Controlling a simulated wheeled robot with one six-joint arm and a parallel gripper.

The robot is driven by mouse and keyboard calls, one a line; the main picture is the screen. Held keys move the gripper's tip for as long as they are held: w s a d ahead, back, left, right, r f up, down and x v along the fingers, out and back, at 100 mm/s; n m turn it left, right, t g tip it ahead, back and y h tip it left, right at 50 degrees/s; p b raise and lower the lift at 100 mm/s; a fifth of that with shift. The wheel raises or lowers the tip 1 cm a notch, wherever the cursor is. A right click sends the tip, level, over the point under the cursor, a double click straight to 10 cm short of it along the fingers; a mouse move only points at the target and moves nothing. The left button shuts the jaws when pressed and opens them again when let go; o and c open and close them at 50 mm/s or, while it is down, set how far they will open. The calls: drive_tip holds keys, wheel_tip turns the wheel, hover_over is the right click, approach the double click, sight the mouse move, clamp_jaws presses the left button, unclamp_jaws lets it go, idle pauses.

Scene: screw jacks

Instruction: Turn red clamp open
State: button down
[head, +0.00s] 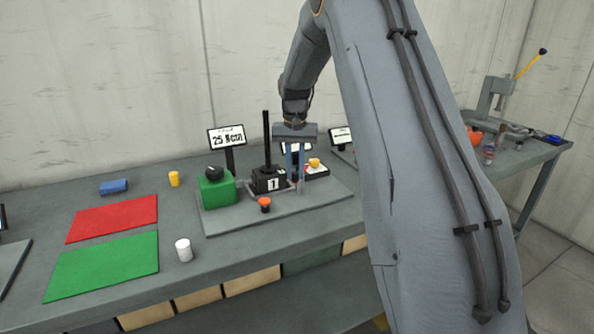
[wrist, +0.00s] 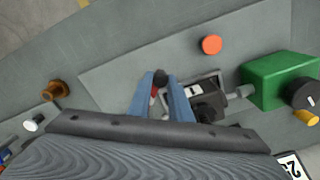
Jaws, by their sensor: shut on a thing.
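The red clamp shows as a small red part (wrist: 153,96) with a black knob (wrist: 160,77) between my fingers in the wrist view. My gripper (wrist: 160,88) points down with its two blue fingers on either side of it, shut on it. In the head view, my gripper (head: 296,180) is just right of the black jack block marked 1 (head: 268,180). My fingers hide most of the clamp there, so I cannot tell how far it is turned.
A green block (head: 216,191) with a black knob stands left of the jack. An orange-red button (head: 264,202) sits in front. A display (head: 227,137) stands behind. Red (head: 112,218) and green (head: 103,266) mats, a white cylinder (head: 183,250) and a yellow cylinder (head: 174,178) lie farther left.

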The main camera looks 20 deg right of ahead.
drive_tip(key=shift+w+r, duration=0.15)
idle(0.3)
drive_tip(key=c, duration=1.6)
unclamp_jaws()
drive_tip(key=shift+r+b, duration=1.05)
drive_tip(key=shift+r, duration=2.8)
drive_tip(key=s+a+f+n, duration=0.2)
drive_tip(key=s+a+f, duration=0.2)
drive_tip(key=s, duration=0.6)
drive_tip(key=s+a+f+n, duration=0.1)
drive_tip(key=s+a+f, duration=0.3)
drive_tip(key=s, duration=0.7)
drive_tip(key=s+a+f+n+t, duration=0.1)
drive_tip(key=s+a+f, duration=0.3)
drive_tip(key=s, duration=0.7)
drive_tip(key=shift+a+f+n, duration=0.4)
drive_tip(key=shift+f+n, duration=0.2)
drive_tip(key=shift+n, duration=0.2)
